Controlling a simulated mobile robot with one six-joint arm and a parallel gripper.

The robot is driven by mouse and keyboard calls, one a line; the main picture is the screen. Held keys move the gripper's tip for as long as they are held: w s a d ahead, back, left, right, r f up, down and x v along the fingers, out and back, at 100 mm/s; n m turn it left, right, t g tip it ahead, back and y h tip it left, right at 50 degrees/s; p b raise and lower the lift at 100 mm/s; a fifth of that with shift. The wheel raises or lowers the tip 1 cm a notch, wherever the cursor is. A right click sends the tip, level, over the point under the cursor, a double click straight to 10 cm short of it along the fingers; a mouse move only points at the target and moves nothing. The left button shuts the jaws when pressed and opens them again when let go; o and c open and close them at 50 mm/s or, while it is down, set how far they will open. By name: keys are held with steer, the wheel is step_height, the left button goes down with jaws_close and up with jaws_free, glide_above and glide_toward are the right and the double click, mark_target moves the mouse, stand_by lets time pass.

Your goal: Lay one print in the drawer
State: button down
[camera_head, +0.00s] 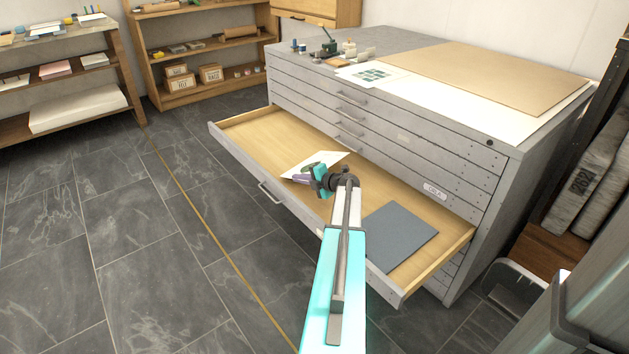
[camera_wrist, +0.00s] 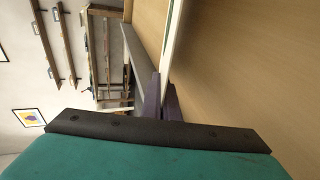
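The wide, shallow drawer (camera_head: 245,128) of the grey flat-file cabinet (camera_head: 540,160) is pulled open, showing a pale wood floor. A white print (camera_head: 325,160) is over the left-middle part of the drawer, at my gripper (camera_head: 305,177). In the wrist view the print (camera_wrist: 172,35) shows as a thin pale strip, edge-on. The purple fingers of my gripper (camera_wrist: 165,100) are shut on it. I cannot tell whether the print touches the drawer floor. Another print with a green pattern (camera_head: 375,73) lies on the cabinet top.
A flat grey sheet (camera_head: 400,237) lies in the right part of the drawer. A large brown board (camera_head: 490,75) and small tools (camera_head: 330,46) are on the cabinet top. Shelves (camera_head: 200,55) stand behind. The floor (camera_head: 130,240) left of the drawer is clear.

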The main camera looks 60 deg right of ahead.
steer(key=shift+f, duration=0.85)
steer(key=c, duration=2.2)
jaws_free()
steer(key=shift+p+v, duration=0.4)
steer(key=shift+v, duration=0.4)
steer(key=shift+p+v, duration=1.5)
steer(key=shift+v, duration=1.75)
